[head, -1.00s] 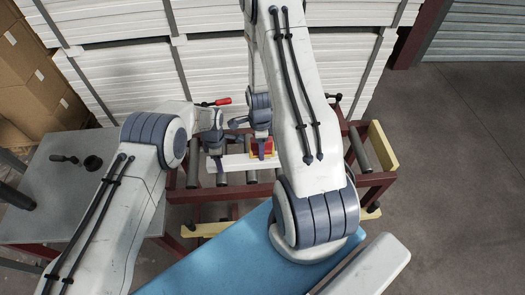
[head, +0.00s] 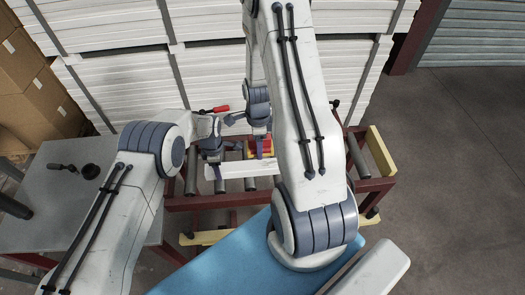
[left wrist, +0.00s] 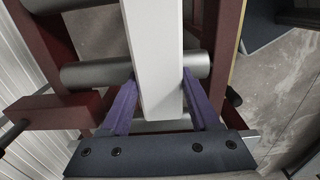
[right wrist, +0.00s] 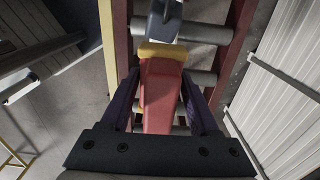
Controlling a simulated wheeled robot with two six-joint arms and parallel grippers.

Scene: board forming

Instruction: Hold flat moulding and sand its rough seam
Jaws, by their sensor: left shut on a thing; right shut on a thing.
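The moulding is a plain white bar (head: 245,170) above the roller stand in the head view. My left gripper (head: 214,170) is at its left end. In the left wrist view the fingers (left wrist: 160,98) close around the sides of the bar (left wrist: 158,60). A red and yellow sanding block (head: 265,147) shows just behind the bar. My right gripper (head: 262,138) is shut on it. In the right wrist view the block (right wrist: 162,95) sits between the fingers (right wrist: 164,100). Whether the block touches the bar is unclear. I cannot make out the seam.
The red-framed roller stand (head: 362,160) has grey rollers and yellow beams (head: 380,150). A grey table (head: 65,205) at left holds a dark tool and cup. A red-handled tool (head: 215,109) lies behind the grippers. White board stacks (head: 110,85) stand behind. Open floor (head: 460,150) is at right.

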